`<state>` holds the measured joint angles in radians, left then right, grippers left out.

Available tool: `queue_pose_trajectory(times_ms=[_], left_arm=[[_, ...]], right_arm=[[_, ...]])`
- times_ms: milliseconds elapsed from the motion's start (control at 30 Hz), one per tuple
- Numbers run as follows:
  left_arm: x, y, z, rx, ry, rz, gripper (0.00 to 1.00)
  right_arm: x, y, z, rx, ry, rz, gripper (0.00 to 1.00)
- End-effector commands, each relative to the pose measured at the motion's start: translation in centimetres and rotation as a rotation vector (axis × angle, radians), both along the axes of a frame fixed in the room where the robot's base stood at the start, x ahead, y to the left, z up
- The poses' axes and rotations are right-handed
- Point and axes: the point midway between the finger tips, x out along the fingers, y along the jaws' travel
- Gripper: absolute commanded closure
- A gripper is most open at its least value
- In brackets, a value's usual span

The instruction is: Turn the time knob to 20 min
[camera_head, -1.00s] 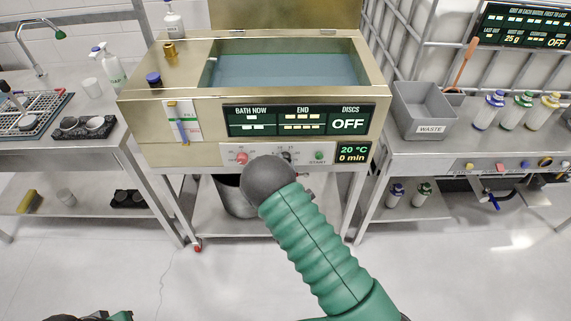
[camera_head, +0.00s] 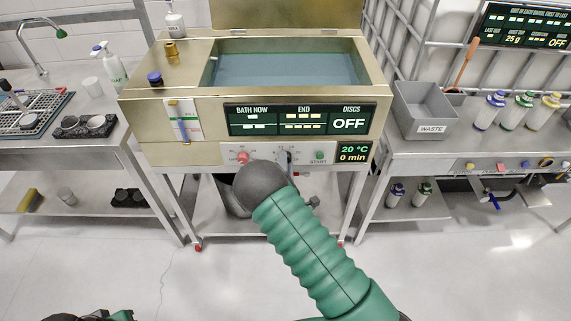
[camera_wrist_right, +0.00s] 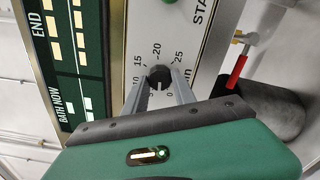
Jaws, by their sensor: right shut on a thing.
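The time knob (camera_wrist_right: 160,76) is a small dark knob on the white panel, ringed by marks including 0, 15, 20 and 25. My right gripper (camera_wrist_right: 161,82) is shut on it, one finger on each side. Where its pointer stands cannot be told. In the head view the time knob (camera_head: 287,157) shows beyond my dark wrist, which hides most of the right gripper. The small display (camera_head: 353,153) reads 20 °C and 0 min. My left gripper is not in view; only a bit of green and dark arm shows at the bottom left.
The open water bath (camera_head: 285,70) is above. A red-handled valve (camera_wrist_right: 237,72) and dark bucket (camera_wrist_right: 270,112) lie near the right gripper in the wrist view.

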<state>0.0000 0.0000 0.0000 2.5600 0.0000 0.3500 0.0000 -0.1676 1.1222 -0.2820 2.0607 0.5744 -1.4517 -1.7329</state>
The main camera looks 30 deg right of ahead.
Motion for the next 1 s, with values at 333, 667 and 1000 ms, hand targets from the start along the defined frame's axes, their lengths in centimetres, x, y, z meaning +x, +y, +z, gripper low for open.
queue_pose_trajectory(times_ms=[333, 667, 1000], left_arm=[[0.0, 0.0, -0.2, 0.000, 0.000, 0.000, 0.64], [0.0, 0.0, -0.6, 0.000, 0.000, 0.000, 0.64], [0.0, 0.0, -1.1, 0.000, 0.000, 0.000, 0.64]], right_arm=[[0.1, -0.3, 0.3, 0.275, -0.180, -0.004, 1.00], [0.1, -0.4, 0.2, 0.543, -0.343, -0.003, 1.00], [0.0, -0.4, 0.1, 0.819, -0.512, -0.004, 1.00]])
